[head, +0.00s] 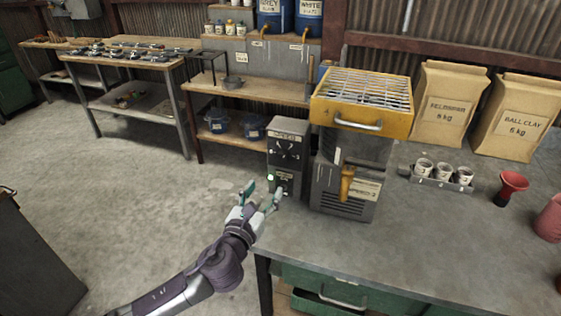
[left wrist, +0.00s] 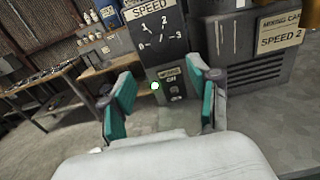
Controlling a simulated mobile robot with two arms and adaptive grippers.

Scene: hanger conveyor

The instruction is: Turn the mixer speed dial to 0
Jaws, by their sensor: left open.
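The mixer speed dial (head: 288,147) is on the upper front of a dark control box (head: 273,160) under a SPEED label. In the left wrist view the dial (left wrist: 157,40) shows white numbers and marks around it; I cannot tell its exact setting.
The mixer (head: 335,180) with a yellow grated top (head: 362,95) stands right of the box and bears a SPEED 2 card (head: 362,190). Small cups (head: 442,172), a red funnel (head: 511,187) and paper sacks (head: 450,105) stand farther right. The front of the grey bench (head: 400,245) is clear.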

